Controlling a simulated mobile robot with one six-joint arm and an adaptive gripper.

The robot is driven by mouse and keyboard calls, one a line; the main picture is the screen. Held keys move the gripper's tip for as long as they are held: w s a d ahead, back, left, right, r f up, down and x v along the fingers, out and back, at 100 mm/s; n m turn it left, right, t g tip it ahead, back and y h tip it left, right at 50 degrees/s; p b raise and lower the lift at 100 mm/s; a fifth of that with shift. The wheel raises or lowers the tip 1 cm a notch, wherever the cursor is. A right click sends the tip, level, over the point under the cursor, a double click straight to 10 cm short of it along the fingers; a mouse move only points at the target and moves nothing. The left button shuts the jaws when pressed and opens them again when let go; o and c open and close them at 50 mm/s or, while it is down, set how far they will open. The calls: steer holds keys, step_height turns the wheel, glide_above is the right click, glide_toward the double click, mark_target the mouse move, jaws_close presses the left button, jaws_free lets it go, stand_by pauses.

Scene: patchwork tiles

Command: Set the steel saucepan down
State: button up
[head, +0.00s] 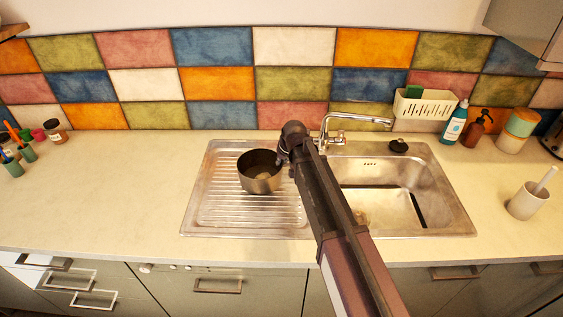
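The steel saucepan (259,181) is upright over the ribbed drainboard (215,203), left of the sink basin. My gripper (283,157) is at the pan's right rim, where a handle would be. My own arm covers that side, so no handle shows and the fingers are too small and dark to read.
The sink basin (385,188) and tap (352,120) are to the right, with a black plug (398,146) behind. A white caddy (425,104), bottles (454,122) and a beige cup (526,203) stand further right. The left counter (110,195) is mostly clear.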

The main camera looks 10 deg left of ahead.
steer(key=shift+o, duration=0.7)
steer(key=shift+r, duration=0.2)
steer(key=p+v, duration=1.1)
steer(key=v, duration=0.1)
steer(key=shift+f, duration=0.1)
stand_by(0.9)
steer(key=s+d+m+g+h, duration=0.1)
steer(key=s+d, duration=0.4)
steer(key=d, duration=0.6)
steer(key=s+d+f+m+g+h, duration=0.1)
steer(key=s+d+m, duration=0.2)
steer(key=s+d, duration=0.3)
steer(key=s+d+m+g+h, duration=0.1)
steer(key=s+d, duration=0.5)
steer(key=d, duration=1.1)
steer(key=shift+f+m, duration=0.25)
steer(key=shift+m, duration=0.35)
